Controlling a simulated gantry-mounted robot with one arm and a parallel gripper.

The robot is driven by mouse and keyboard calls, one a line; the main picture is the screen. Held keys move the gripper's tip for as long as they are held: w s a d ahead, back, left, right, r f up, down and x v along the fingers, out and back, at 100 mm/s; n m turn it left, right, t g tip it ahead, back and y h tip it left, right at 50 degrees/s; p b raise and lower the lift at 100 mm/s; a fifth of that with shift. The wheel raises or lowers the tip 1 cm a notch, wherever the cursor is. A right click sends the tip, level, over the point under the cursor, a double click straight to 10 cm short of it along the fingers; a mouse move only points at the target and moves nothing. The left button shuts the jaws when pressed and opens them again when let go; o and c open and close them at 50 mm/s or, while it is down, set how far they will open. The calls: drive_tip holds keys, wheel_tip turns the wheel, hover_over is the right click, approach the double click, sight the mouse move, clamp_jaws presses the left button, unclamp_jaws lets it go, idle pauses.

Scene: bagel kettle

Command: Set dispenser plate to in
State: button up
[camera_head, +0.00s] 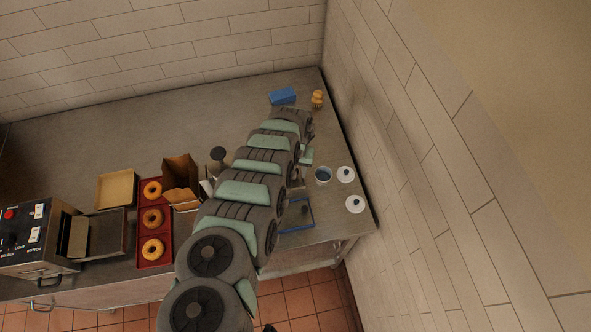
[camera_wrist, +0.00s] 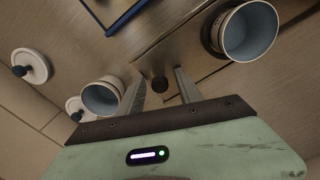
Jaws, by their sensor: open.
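A flat brownish plate (camera_wrist: 190,68) shows behind the knob. It appears to be the dispenser plate and reaches toward the large cup (camera_wrist: 250,32) at upper right. I cannot tell whether the plate is in or out. In the head view my arm covers the knob and plate, and the gripper end is mostly hidden.
A small cup (camera_head: 323,176) and two white lids (camera_head: 346,174) (camera_head: 355,204) with dark knobs lie right of my arm. A blue-edged tray (camera_head: 297,228) is near the counter's front. A red tray (camera_head: 167,245) of bagels and a control box (camera_head: 30,238) stand left. The tiled wall is close at right.

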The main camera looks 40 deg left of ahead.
drive_tip(key=shift+c, duration=0.5)
clamp_jaws()
idle(0.9)
